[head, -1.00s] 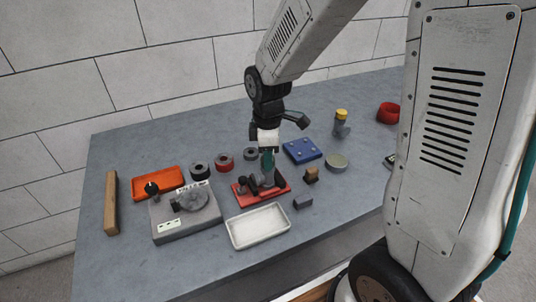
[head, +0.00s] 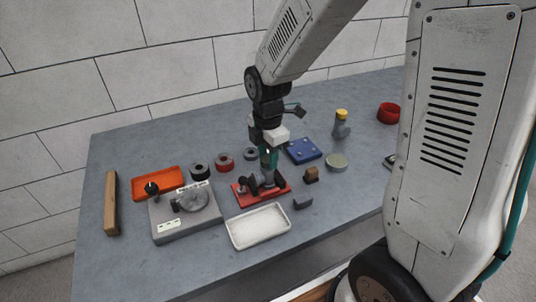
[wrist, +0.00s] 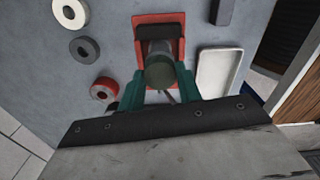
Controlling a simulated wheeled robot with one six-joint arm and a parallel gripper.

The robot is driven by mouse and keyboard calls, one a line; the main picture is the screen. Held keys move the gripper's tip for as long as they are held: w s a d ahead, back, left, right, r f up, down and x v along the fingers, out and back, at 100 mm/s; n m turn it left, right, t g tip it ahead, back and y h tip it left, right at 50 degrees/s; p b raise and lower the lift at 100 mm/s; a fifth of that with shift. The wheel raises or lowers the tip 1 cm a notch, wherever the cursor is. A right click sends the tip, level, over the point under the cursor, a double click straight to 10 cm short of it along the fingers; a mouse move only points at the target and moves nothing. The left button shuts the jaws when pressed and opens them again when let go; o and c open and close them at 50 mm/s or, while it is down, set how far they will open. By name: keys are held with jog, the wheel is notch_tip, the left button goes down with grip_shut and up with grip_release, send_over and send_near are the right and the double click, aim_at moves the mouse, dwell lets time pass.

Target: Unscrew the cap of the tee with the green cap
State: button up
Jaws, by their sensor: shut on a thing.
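The tee with the green cap stands in a red base (head: 283,188) near the middle of the bench. Its grey body (head: 267,180) shows below my fingers in the head view. The dull green cap (wrist: 160,73) faces the camera in the wrist view. My gripper (head: 268,158) points down from above, with its green fingers on either side of the cap, shut on it. The gripper also shows in the wrist view (wrist: 160,84). The fingers hide the cap in the head view. I cannot tell whether its thread is loose.
A white tray (head: 232,231) lies in front of the red base. A grey fixture (head: 163,231) and an orange tray (head: 167,178) are left. A blue plate (head: 304,151) and a yellow-capped fitting (head: 342,115) are right. Several rings lie behind. Bare bench lies at front left.

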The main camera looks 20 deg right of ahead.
jog(key=shift+n, duration=1.3)
jog(key=n, duration=0.3)
jog(key=shift+n, duration=0.8)
jog(key=n, duration=0.4)
jog(key=shift+n, duration=0.3)
jog(key=o, duration=0.9)
jog(key=shift+o, duration=0.2)
